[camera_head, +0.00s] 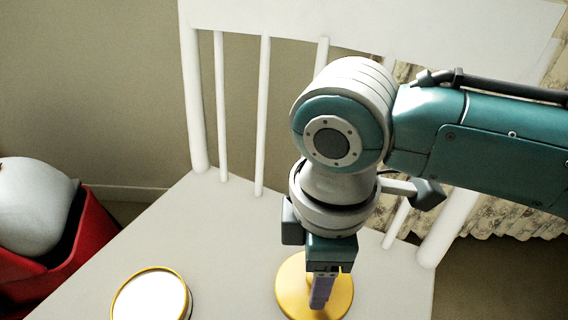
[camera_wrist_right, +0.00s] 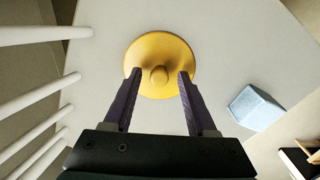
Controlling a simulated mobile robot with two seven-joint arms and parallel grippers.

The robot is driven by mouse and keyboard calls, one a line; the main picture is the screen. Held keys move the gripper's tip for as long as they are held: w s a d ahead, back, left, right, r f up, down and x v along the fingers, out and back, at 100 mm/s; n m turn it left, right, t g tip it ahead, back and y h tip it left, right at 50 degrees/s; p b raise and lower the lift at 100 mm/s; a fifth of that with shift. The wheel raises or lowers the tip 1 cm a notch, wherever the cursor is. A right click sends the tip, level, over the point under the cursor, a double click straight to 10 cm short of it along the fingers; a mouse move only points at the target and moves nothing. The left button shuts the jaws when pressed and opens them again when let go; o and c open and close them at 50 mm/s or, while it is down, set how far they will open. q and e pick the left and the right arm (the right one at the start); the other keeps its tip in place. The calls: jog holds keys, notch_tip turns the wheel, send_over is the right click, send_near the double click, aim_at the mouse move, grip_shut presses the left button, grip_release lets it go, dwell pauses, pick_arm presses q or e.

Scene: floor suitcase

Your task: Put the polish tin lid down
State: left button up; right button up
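The polish tin lid (camera_head: 290,293) is a yellow disc with a small round knob, lying on the seat of a white chair. It also shows in the right wrist view (camera_wrist_right: 160,48), knob upward. My right gripper (camera_wrist_right: 158,77) is over the lid with its two fingers open. The knob sits between the fingertips in the picture, with a gap on both sides. In the head view my right gripper (camera_head: 320,300) hides part of the lid. A round open tin (camera_head: 150,298) with a yellow rim and a pale inside is at the lower left of the seat. My left gripper is out of view.
The chair seat (camera_head: 222,228) is clear between tin and lid. White chair spindles (camera_head: 221,110) rise behind. A light blue block (camera_wrist_right: 255,107) shows in the wrist view. A red container (camera_head: 75,250) with a pale rounded thing (camera_head: 35,205) stands at the left.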

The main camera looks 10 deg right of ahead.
jog(key=shift+r, duration=0.2)
notch_tip(320, 180, up, 12)
jog(key=p, duration=0.7)
jog(key=s+a+m+t+y, duration=0.1)
jog(key=s+a+m+y, duration=0.2)
jog(key=s+a+m, duration=0.15)
jog(key=s+d+m+t+h, duration=0.1)
jog(key=s+d+m, duration=0.3)
jog(key=d, duration=0.3)
jog(key=s+d+m+t+h, duration=0.1)
jog(key=s+d+m, duration=0.2)
jog(key=d, duration=0.3)
jog(key=shift+s+d+r+m+t+h, duration=0.2)
jog(key=shift+s+d+m+t+h, duration=0.15)
jog(key=shift+m, duration=0.3)
jog(key=shift+r, duration=0.1)
